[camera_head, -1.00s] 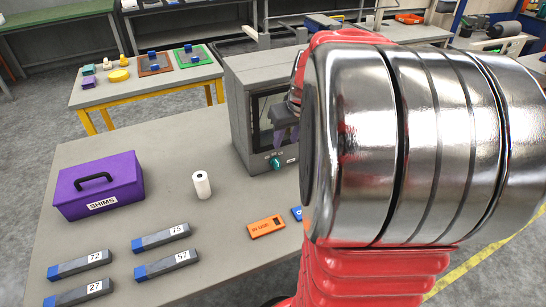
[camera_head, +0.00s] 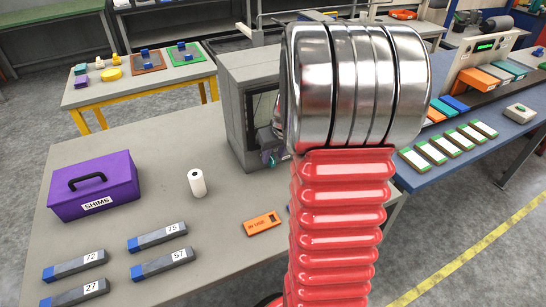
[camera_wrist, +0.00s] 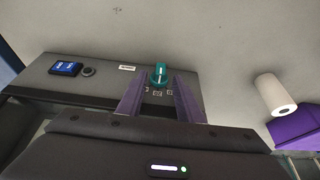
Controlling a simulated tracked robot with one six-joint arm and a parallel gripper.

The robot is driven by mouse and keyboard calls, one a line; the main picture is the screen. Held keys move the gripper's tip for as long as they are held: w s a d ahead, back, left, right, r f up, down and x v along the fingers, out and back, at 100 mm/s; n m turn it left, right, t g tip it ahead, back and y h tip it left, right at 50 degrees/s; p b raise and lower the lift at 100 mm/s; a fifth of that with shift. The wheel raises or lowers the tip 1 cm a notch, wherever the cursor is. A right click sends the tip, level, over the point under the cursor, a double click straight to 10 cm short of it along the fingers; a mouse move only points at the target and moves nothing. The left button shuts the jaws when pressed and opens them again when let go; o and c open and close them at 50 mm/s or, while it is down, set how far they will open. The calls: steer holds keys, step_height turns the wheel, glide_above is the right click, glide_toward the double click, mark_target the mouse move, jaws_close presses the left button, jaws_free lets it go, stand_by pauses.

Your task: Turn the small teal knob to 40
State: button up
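The small teal knob (camera_wrist: 159,74) is on the front panel of the grey hot press (camera_head: 236,90). In the wrist view its pointer line is roughly upright in the picture, and small labels beside it are too small to read. My gripper (camera_wrist: 160,86) is open, with its two purple fingers apart on either side of the knob. I cannot tell whether they touch it. In the head view my gripper (camera_head: 270,158) is at the press front, mostly hidden behind my arm, and the knob is hard to make out there.
The press panel also has a small blue display (camera_wrist: 66,68) and a round dark button (camera_wrist: 88,71). Numbered blocks (camera_head: 157,236) lie at the front.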

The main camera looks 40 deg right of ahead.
mark_target(274, 159)
steer(key=shift+x, duration=1.05)
steer(key=shift+c, duration=0.4)
steer(key=c, duration=0.7)
steer(key=shift+s+d+y, duration=0.1)
steer(key=shift+d+y, duration=0.15)
steer(key=shift+y, duration=0.35)
steer(key=y, duration=0.1)
steer(key=d+m+t+y, duration=0.1)
steer(key=y, duration=0.1)
steer(key=shift+s+f+t, duration=0.15)
steer(key=shift+t, duration=0.15)
steer(key=shift+s+d+f+m+t+y, duration=0.15)
steer(key=shift+t+y, duration=0.1)
steer(key=shift+y, duration=0.35)
steer(key=shift+w+d+f+m+t+y, duration=0.1)
steer(key=shift+m+t+y, duration=0.1)
steer(key=shift+y, duration=0.4)
steer(key=shift+s+d+f+m+t+y, duration=0.15)
steer(key=shift+t+y, duration=0.1)
steer(key=shift+y, duration=0.35)
steer(key=shift+w+a+r, duration=0.1)
